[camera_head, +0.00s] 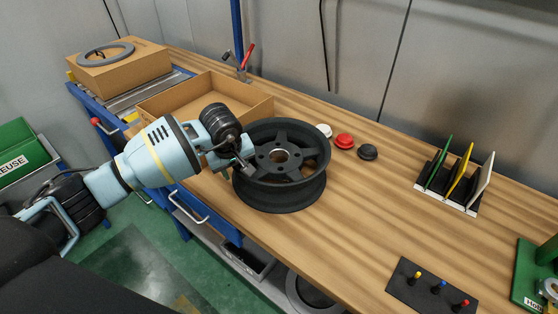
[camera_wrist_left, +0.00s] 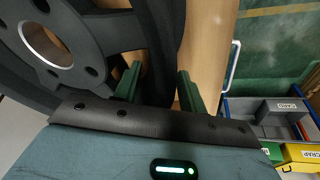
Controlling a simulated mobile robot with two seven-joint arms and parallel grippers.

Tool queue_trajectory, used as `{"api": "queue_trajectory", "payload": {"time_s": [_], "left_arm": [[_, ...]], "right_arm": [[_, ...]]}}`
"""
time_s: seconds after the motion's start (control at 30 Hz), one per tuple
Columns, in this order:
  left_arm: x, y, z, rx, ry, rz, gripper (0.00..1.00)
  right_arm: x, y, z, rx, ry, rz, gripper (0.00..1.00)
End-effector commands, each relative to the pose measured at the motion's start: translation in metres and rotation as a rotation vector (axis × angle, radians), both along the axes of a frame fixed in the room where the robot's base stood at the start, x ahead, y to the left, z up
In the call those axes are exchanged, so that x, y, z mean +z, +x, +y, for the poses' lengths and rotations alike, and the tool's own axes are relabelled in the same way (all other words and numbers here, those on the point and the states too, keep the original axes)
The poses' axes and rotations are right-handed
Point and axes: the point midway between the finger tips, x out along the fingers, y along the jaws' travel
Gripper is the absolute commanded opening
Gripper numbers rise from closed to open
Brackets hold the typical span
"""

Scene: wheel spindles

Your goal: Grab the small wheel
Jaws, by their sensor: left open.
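A black spoked wheel (camera_head: 284,185) lies flat on the wooden table; it is the only whole wheel on the tabletop. It also shows in the left wrist view (camera_wrist_left: 100,45), with its metal hub ring at the upper left. My left gripper (camera_head: 234,166) is over the wheel's left edge. In the left wrist view my left gripper (camera_wrist_left: 158,90) is open, one green finger on the spoke side of the rim and the other on its outer side. I cannot tell whether the fingers touch the rim. My right gripper is not in view.
An open cardboard box (camera_head: 245,98) stands behind the wheel. White, red (camera_head: 344,141) and black round knobs lie right of it. A rack with coloured plates (camera_head: 455,180) and a dark button panel (camera_head: 432,287) are farther right. The table between is clear.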

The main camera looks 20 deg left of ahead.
Motion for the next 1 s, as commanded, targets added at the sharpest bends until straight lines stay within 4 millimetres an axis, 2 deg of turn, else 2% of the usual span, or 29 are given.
{"api": "queue_trajectory", "payload": {"time_s": [0.3,0.6,0.63,1.0], "left_arm": [[-0.0057,0.0015,0.0006,0.000,0.000,0.000,0.41],[-0.0055,0.0013,0.0005,0.001,0.000,0.000,0.02],[-0.0055,0.0013,0.0005,0.001,0.000,0.000,0.00],[-0.0054,0.0015,0.0005,0.002,-0.001,-0.001,0.00]], "right_arm": [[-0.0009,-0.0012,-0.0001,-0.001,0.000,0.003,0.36],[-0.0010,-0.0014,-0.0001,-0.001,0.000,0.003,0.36],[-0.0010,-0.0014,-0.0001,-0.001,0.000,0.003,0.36],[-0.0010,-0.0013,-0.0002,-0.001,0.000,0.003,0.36]]}}
